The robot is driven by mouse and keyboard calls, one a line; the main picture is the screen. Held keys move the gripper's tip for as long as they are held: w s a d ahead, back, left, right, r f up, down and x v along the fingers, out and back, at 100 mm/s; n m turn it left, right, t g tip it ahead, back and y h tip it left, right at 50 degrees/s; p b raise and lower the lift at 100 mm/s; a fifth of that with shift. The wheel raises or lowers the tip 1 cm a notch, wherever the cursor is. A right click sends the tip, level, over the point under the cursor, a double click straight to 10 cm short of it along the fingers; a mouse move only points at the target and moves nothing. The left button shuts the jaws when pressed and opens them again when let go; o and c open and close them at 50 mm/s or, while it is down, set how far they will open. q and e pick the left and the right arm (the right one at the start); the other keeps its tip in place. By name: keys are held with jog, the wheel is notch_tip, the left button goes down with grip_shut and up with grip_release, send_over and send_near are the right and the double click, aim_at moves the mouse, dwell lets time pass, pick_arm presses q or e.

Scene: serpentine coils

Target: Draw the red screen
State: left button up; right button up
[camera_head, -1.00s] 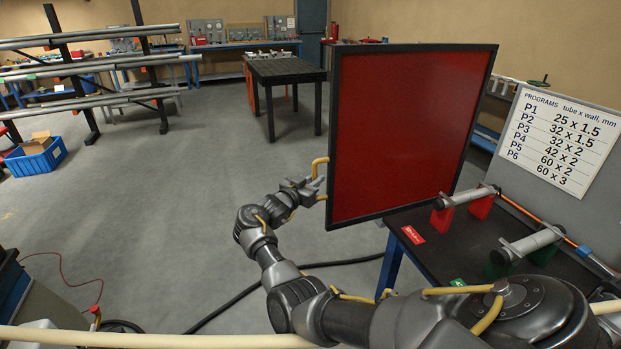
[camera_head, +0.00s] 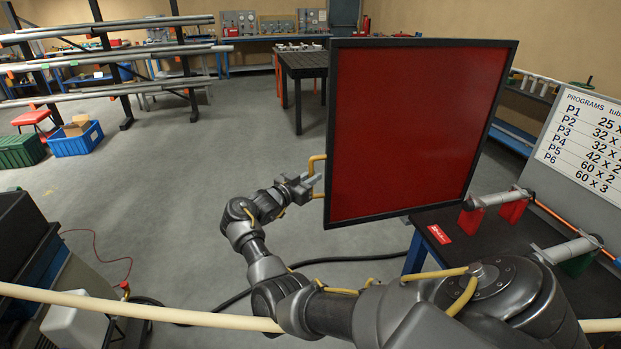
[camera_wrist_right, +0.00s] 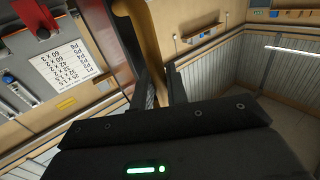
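The red screen (camera_head: 415,130) is a large red panel in a dark frame, upright at the centre right of the head view. A yellow handle (camera_head: 316,163) stands out from its left edge. My right gripper (camera_head: 312,184) is at this handle, left of the panel. In the right wrist view the yellow handle (camera_wrist_right: 147,40) runs down between the two fingers (camera_wrist_right: 158,92), which are closed around it. The lower end of the handle is hidden there behind the gripper body. My left gripper is not in view.
A pale tube (camera_head: 140,308) crosses the foreground. A black cable (camera_head: 235,298) lies on the floor. Open grey floor (camera_head: 170,190) spreads to the left.

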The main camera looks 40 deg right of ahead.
jog(key=o, duration=0.3)
jog(key=a+b, duration=0.3)
jog(key=a, duration=0.7)
jog(key=shift+s+a+b, duration=0.25)
jog(key=shift+a+b, duration=0.1)
